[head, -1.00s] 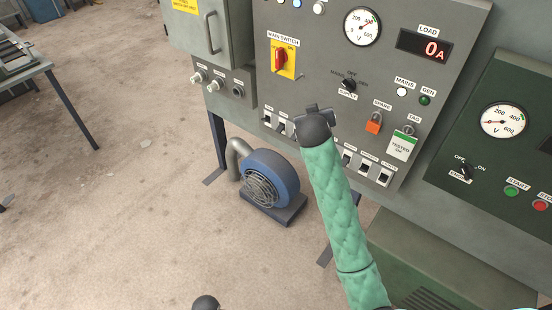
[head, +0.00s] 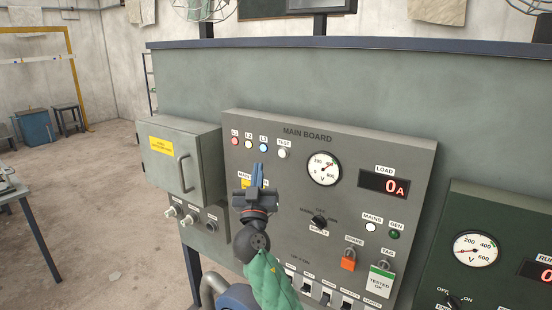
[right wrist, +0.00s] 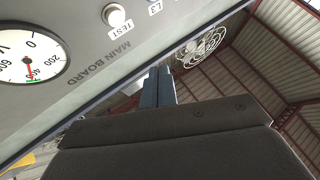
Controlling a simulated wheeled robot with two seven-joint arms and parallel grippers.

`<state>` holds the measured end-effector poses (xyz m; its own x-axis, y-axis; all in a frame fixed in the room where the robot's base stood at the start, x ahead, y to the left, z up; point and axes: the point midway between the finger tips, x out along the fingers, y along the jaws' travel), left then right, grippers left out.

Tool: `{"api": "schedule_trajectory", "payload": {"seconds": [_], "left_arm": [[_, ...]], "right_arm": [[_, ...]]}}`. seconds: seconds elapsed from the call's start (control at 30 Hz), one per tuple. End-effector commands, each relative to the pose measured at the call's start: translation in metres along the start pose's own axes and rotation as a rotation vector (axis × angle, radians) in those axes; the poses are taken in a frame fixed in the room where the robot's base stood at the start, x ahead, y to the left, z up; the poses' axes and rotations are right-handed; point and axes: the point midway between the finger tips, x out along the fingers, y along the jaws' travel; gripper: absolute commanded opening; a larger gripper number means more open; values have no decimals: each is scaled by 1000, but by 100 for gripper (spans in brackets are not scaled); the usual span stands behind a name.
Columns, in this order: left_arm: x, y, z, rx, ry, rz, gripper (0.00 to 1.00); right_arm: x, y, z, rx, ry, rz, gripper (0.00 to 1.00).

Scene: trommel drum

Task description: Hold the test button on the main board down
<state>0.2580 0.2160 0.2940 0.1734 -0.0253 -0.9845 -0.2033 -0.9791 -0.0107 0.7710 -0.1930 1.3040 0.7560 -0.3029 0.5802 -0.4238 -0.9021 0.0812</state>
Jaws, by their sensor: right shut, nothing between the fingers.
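The main board (head: 290,190) is a grey panel on the front of a large cabinet. The test button (head: 282,154) is a small pale round button at its top, under the TEST label and right of the L1, L2 and L3 lamps. It also shows in the right wrist view (right wrist: 114,15), at the top edge. My right gripper (head: 257,172) is shut and empty, its blue fingers pointing up, below and left of the test button. The fingers (right wrist: 158,87) look apart from the button in the right wrist view. My left gripper is out of view.
The voltmeter (head: 324,169) and load display (head: 384,185) are right of the button. A grey box (head: 183,158) with a handle sticks out on the left.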

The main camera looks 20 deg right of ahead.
Motion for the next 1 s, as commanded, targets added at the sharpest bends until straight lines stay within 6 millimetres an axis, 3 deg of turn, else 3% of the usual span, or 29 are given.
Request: {"api": "schedule_trajectory", "payload": {"seconds": [0.2,0.63,1.0], "left_arm": [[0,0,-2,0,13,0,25],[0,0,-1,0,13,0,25],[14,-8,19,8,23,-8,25]], "right_arm": [[0,-2,-1,88,5,-12,0],[2,-1,0,93,4,-11,0],[26,13,17,92,4,-12,0]]}}
